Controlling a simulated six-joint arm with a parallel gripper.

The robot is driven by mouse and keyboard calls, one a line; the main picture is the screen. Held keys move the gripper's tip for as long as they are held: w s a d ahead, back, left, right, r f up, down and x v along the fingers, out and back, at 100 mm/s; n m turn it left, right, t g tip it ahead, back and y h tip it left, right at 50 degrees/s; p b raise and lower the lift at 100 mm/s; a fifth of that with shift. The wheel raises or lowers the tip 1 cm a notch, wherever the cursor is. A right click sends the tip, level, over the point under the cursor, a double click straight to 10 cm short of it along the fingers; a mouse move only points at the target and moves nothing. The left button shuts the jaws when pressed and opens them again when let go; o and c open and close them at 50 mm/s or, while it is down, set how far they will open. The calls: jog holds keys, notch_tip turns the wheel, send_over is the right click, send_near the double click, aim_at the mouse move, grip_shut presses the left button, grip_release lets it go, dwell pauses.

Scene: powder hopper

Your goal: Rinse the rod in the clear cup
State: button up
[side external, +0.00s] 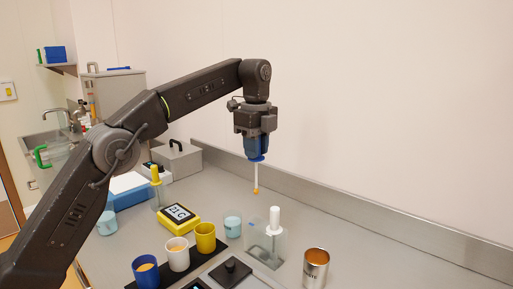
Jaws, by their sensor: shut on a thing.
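My gripper (257,154) is shut on the rod (256,178) by its blue upper end and points down. The rod is thin and white, hangs roughly upright, and has an orange-brown tip. It is in the air above the bench, clear of every cup. The clear cup (232,229) stands on the bench with pale blue liquid in it. In the picture it lies below and a little left of the rod's tip.
A blue cup (146,274), a white cup (177,258) and a yellow cup (205,240) stand on a black strip. A yellow display (179,216), a white-handled tool (274,219) in a clear holder and a metal tin (316,270) stand nearby. A back ledge (400,232) edges the bench.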

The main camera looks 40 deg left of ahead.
jog(key=a+f, duration=0.9)
jog(key=a, duration=0.1)
notch_tip(320, 180, down, 8)
jog(key=shift+w+a, duration=0.15)
jog(key=shift+w, duration=0.3)
dwell(0.8)
notch_tip(320, 180, up, 8)
dwell(0.6)
jog(key=shift+r, duration=0.1)
